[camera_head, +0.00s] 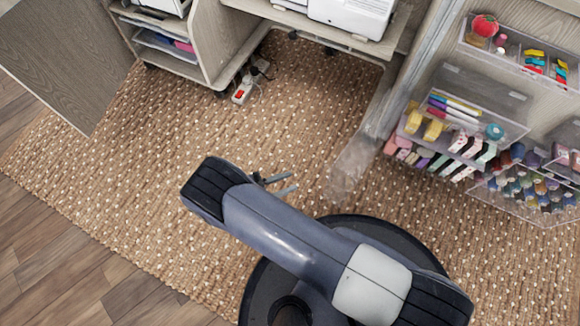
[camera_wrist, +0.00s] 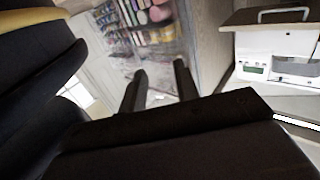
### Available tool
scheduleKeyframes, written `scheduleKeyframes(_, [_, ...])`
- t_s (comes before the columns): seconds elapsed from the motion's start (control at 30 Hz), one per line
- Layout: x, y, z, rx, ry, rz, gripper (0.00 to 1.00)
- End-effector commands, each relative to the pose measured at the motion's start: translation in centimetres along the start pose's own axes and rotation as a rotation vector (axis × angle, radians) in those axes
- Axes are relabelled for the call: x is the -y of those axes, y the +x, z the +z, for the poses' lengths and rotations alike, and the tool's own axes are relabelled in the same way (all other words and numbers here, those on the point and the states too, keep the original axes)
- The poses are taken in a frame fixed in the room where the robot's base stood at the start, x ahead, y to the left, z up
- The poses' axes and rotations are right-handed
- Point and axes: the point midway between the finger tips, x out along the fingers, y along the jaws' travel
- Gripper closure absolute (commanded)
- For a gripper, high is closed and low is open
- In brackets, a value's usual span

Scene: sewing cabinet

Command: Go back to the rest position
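My gripper (camera_head: 287,183) shows in the head view, just beyond the end of my dark arm and above the woven rug (camera_head: 180,145). Its two thin fingers stand apart with nothing between them. In the wrist view my gripper (camera_wrist: 158,82) also has its two dark fingers apart and empty. My arm is bent over my round base in the head view and hides part of the rug.
The sewing cabinet (camera_head: 207,35) stands at the top with a white machine (camera_head: 352,15). A power strip (camera_head: 241,93) lies on the rug below it. On the right, clear bins (camera_head: 511,127) hold sewing supplies. The rug at left is clear.

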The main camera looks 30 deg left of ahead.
Motion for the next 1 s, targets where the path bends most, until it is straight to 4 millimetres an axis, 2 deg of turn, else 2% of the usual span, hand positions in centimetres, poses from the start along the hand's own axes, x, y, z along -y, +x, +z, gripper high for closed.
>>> scheduleKeyframes(0.2, [0.0, 0.1, 0.0, 0.000, 0.000, 0.000, 0.70])
scheduleKeyframes(0.33, [0.0, 1.0, 0.1, -0.001, 0.000, 0.003, 0.70])
scheduleKeyframes(0.8, [0.0, 8.9, 0.2, 0.000, -0.001, 0.005, 0.70])
scheduleKeyframes(1.0, [0.0, 10.8, 0.1, 0.000, 0.001, 0.003, 0.70])
